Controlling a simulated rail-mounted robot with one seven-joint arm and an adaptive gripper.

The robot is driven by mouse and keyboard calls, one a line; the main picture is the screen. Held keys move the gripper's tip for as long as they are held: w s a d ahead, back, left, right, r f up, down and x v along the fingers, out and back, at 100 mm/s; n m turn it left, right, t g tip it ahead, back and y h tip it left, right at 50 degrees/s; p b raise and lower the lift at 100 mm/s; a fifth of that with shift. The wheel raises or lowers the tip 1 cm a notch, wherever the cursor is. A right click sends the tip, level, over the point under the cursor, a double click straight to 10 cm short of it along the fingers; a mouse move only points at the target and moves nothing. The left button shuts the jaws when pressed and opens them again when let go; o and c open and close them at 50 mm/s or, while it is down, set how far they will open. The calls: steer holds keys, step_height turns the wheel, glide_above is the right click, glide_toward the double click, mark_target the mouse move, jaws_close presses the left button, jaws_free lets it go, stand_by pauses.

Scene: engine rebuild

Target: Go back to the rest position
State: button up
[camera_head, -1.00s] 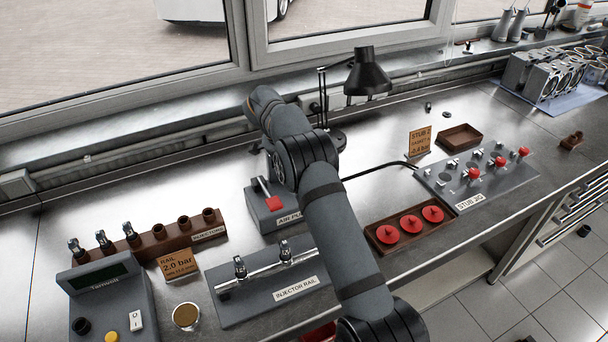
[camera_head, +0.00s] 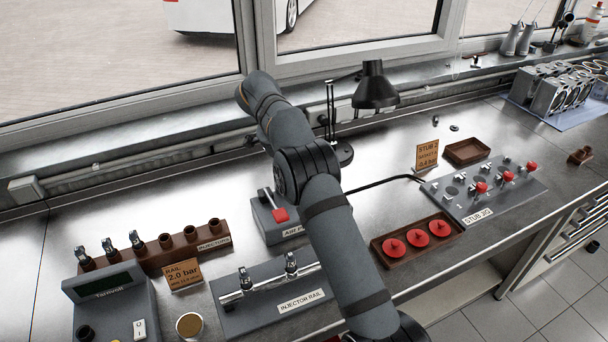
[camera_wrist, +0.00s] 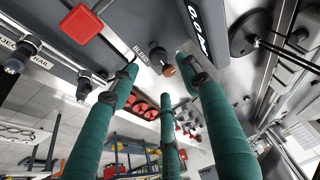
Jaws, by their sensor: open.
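The gripper itself cannot be made out there. The red lever also shows in the head view (camera_head: 280,214), left of my arm.
An injector rack (camera_head: 160,258) and injector rail block (camera_head: 250,318) stand left of my arm. A tray of red discs (camera_head: 388,262) and the stub jig (camera_head: 508,205) stand right. A black lamp (camera_head: 375,88) stands close behind the arm.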

steer(key=shift+f, duration=0.15)
steer(key=x, duration=0.7)
steer(key=shift+d+f, duration=0.1)
steer(key=shift+f, duration=0.25)
steer(key=shift+f+n+b, duration=0.1)
steer(key=shift+n+b, duration=0.2)
steer(key=shift+b, duration=0.2)
steer(key=shift+s+r+n+y+b, duration=0.1)
steer(key=shift+r+n+y+b, duration=0.15)
steer(key=shift+n+b, duration=0.25)
steer(key=shift+r+p, duration=0.1)
steer(key=shift+p, duration=0.35)
